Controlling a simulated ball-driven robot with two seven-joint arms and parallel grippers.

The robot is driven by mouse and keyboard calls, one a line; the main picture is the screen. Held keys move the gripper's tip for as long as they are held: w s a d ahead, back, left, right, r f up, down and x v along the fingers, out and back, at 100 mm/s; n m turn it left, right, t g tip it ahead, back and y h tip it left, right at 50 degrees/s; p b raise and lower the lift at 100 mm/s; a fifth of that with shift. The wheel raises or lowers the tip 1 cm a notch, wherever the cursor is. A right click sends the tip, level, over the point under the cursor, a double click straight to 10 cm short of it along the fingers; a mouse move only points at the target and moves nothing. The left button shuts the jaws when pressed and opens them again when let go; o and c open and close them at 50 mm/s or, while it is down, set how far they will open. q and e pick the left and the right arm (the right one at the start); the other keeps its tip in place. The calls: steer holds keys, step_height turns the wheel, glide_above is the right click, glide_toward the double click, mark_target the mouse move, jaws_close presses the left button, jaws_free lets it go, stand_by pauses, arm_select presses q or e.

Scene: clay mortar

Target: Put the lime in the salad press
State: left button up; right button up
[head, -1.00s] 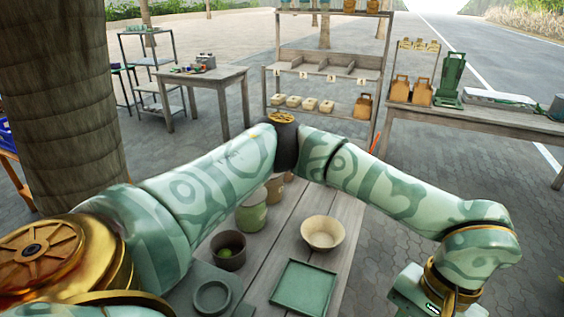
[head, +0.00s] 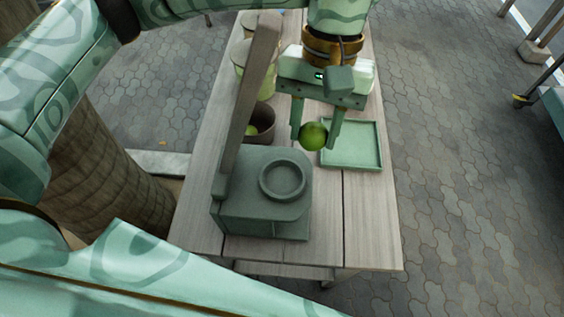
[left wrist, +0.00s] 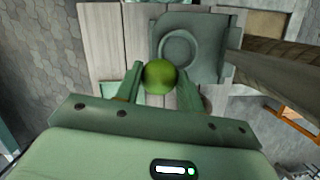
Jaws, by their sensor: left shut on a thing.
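A green lime (head: 313,136) is held between the two fingers of my left gripper (head: 315,135), above the table. It also shows in the left wrist view (left wrist: 159,77) between the fingertips. The salad press (head: 262,195) is a grey-green block with a round, raised-rim cup (head: 283,181) on top and a long upright handle (head: 250,95) at its left side. The lime is beyond the cup and slightly to its right in the head view, apart from it. In the left wrist view the press (left wrist: 212,55) lies just past the lime. My right gripper is not in view.
A dark brown bowl (head: 262,118) with green fruit inside stands behind the press. A green square tray (head: 352,146) lies right of the lime. Lidded pots (head: 240,55) stand further back. The table's (head: 370,225) front right is clear.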

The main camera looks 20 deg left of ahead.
arm_select(q)
steer(key=a+f, duration=0.1)
steer(key=s+a+f, duration=0.1)
steer(key=f, duration=0.1)
steer(key=s+f, duration=0.1)
steer(key=shift+a+f+b, duration=0.25)
steer(key=shift+a+b, duration=0.05)
steer(key=shift+a, duration=0.1)
steer(key=shift+s+a+f, duration=0.25)
steer(key=shift+s+f, duration=0.05)
steer(key=shift+f, duration=0.1)
steer(key=x, duration=0.2)
steer(key=b+x, duration=0.1)
steer(key=shift+w+a+f, duration=0.2)
steer(key=shift+a+f, duration=0.1)
steer(key=shift+f, duration=0.1)
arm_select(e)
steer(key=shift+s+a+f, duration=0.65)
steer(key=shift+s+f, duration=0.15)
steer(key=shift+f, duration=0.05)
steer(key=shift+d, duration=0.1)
arm_select(q)
steer(key=o, duration=0.7)
steer(key=shift+f, duration=0.15)
steer(key=shift+o, duration=0.4)
steer(key=shift+d, duration=0.1)
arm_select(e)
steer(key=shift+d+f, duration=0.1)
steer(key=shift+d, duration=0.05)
